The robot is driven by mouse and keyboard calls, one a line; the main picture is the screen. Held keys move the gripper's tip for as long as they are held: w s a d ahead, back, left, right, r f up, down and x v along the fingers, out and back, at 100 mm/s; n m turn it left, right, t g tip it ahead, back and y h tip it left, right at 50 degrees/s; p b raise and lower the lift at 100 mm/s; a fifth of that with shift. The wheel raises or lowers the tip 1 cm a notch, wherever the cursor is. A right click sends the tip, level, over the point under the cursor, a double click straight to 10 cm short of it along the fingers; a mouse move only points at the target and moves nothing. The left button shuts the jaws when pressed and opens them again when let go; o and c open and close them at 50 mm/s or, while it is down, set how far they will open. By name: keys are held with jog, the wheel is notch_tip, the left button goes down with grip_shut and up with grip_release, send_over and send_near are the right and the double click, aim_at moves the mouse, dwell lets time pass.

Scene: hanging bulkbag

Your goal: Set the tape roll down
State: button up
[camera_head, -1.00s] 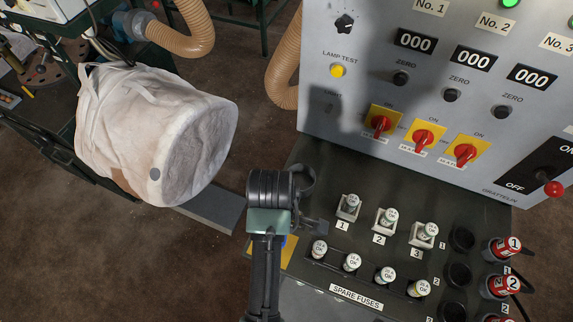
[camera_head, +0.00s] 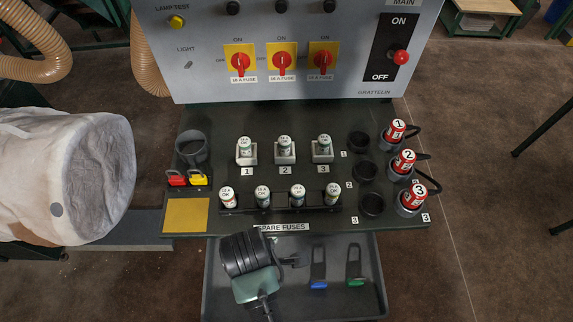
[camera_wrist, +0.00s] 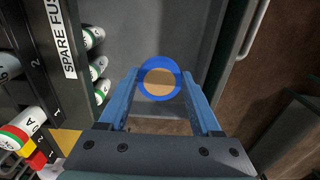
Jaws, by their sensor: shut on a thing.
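The tape roll (camera_wrist: 160,78) is a blue ring with a tan middle in the wrist view. It sits between the two blue fingers of my gripper (camera_wrist: 161,84), which is shut on it. In the head view my gripper (camera_head: 292,261) is over the left part of the open grey tray (camera_head: 340,250). The roll cannot be made out there, hidden by my wrist. In the wrist view the grey tray floor shows behind the roll; the gap between them cannot be told.
Two tools, one with a blue end (camera_head: 318,283) and one green (camera_head: 355,281), lie in the tray's right half. Spare fuses (camera_head: 263,197) stand in a rack behind. A yellow square (camera_head: 187,215) and padlocks (camera_head: 187,178) are at the left. A white bulk bag (camera_head: 70,175) hangs farther left.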

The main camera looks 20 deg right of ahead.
jog(key=shift+s, duration=0.1)
jog(key=shift+f, duration=0.35)
jog(key=f, duration=0.4)
jog(key=shift+w+f, duration=0.2)
jog(key=shift+f, duration=2.5)
jog(key=shift+f+b, duration=0.2)
jog(key=shift+b, duration=0.1)
jog(key=o, duration=1.3)
